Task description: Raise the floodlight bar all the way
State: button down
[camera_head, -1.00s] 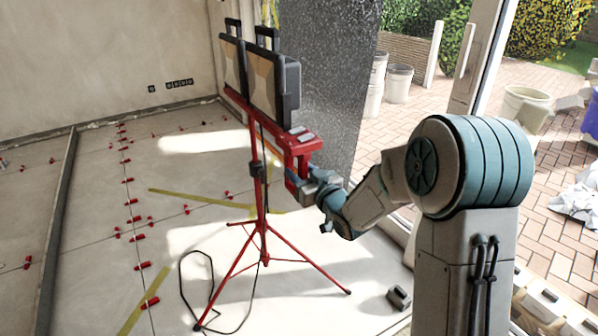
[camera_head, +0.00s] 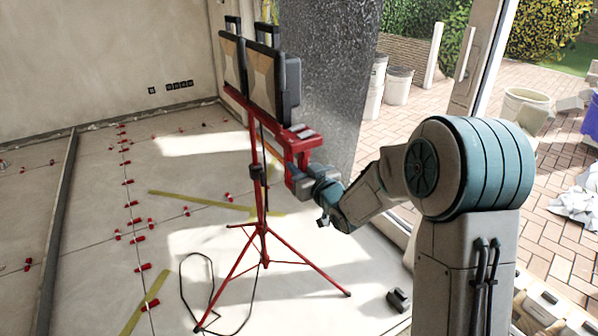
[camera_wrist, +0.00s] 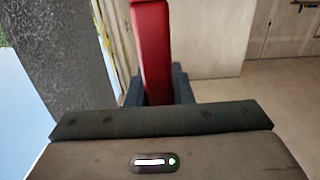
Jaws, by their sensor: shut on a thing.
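The floodlight bar (camera_head: 240,102) is a red crossbar on top of a red tripod stand (camera_head: 262,215). It carries two dark floodlights with tan faces (camera_head: 263,84). A red handle hangs from the bar's right end, and my gripper (camera_head: 297,181) is at its lower part. In the wrist view a red upright piece (camera_wrist: 152,50) runs down between my dark fingers. My gripper is shut on this handle.
A black cable (camera_head: 210,283) loops on the floor left of the stand. A grey speckled column (camera_head: 325,90) stands close behind it. Red tile clips (camera_head: 138,239) dot the floor at left. A small dark block (camera_head: 398,299) lies at right.

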aim_at(301, 133)
notch_tip(301, 133, up, 14)
jog(key=p, duration=0.5)
jog(key=shift+r, duration=0.1)
jog(key=c, duration=1.3)
grip_release()
jog(key=shift+f, duration=0.2)
jog(key=shift+s+d, duration=0.25)
jog(key=shift+s, duration=0.1)
jog(key=v, duration=1.3)
jog(key=shift+p, duration=0.4)
